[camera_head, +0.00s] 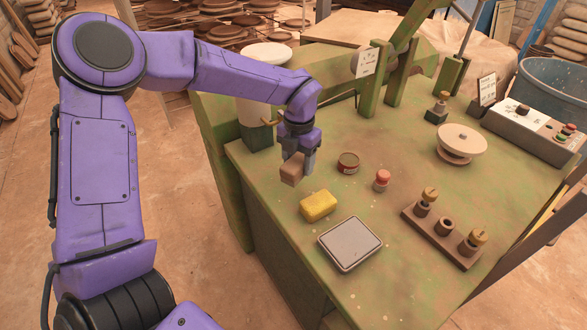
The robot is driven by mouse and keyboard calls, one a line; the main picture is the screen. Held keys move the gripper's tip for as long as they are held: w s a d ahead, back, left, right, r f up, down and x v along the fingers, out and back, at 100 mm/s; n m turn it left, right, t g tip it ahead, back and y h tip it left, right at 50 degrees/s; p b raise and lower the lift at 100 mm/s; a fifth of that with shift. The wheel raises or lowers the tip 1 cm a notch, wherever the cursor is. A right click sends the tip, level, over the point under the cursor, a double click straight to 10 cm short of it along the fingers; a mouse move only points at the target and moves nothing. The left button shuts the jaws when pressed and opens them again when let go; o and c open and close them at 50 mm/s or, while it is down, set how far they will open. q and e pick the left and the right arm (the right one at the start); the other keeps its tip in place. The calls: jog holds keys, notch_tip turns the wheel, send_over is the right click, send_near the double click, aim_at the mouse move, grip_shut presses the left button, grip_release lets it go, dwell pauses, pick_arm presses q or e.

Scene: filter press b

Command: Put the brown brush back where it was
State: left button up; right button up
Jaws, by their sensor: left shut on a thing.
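My left gripper (299,155) points down over the left part of the green bench (375,285). It is shut on a brown block-shaped thing, which looks like the brown brush (291,173). The brush is close to the bench's left edge, behind the yellow sponge (317,206) and left of a small dark red tin (348,163). I cannot tell whether its underside touches the bench. The fingers hide its upper part. My right gripper is not in view.
A grey flat tray (349,244) lies in front of the sponge. A red-topped knob (382,180) stands near the tin. A brown rack (441,236) with several pegs is at the right. A cream wheel (461,141) and a control box (525,125) stand farther back. The front bench surface is bare.

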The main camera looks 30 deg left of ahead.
pick_arm(q)
jog(key=f, duration=0.1)
jog(key=a+f, duration=0.1)
jog(key=f, duration=0.2)
jog(key=shift+w+a+f, duration=0.25)
jog(key=shift+a+f, duration=0.1)
jog(key=shift+f, duration=0.25)
jog(key=shift+f, duration=0.2)
jog(key=o, duration=1.1)
notch_tip(320, 180, up, 12)
jog(key=shift+r, duration=0.2)
